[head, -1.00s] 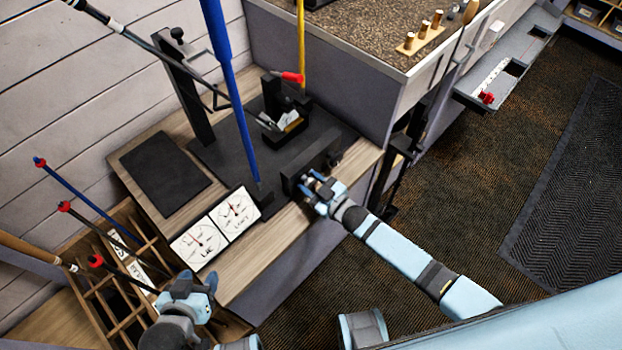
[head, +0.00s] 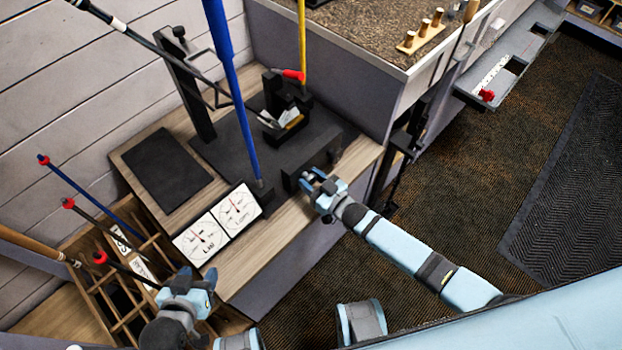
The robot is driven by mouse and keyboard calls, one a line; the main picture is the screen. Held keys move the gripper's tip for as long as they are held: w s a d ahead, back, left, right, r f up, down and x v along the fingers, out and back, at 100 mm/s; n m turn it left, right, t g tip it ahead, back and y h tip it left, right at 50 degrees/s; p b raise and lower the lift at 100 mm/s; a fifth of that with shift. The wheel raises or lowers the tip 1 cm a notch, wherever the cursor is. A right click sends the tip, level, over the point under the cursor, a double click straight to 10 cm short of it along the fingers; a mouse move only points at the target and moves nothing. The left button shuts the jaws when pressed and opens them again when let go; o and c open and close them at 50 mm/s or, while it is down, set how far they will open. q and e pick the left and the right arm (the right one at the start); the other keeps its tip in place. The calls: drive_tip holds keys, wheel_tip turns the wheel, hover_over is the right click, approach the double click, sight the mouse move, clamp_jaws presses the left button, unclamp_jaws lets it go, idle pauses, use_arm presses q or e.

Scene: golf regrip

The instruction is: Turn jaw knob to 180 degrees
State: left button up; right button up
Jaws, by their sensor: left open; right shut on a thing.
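My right gripper (head: 318,184) is at the front edge of the black machine base (head: 232,148), beside a low black block (head: 291,179). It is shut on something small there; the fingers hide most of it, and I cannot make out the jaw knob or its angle. A golf club head (head: 287,121) sits in the black clamp (head: 278,97) on the base. My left gripper (head: 190,283) is open and empty, at the lower left near the club rack. Two white dial gauges (head: 218,224) stand at the bench's front.
A wooden rack (head: 115,285) with several shafts stands at the left. A blue shaft (head: 232,85) and a yellow shaft (head: 301,40) rise over the bench. A dark mat (head: 167,172) lies on the wood. A grey cabinet (head: 330,75) stands behind; the carpet at right is open.

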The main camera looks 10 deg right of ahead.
drive_tip(key=o, duration=0.8)
drive_tip(key=shift+c, duration=0.2)
drive_tip(key=shift+o, duration=0.7)
drive_tip(key=v, duration=1.4)
drive_tip(key=shift+a, duration=0.1)
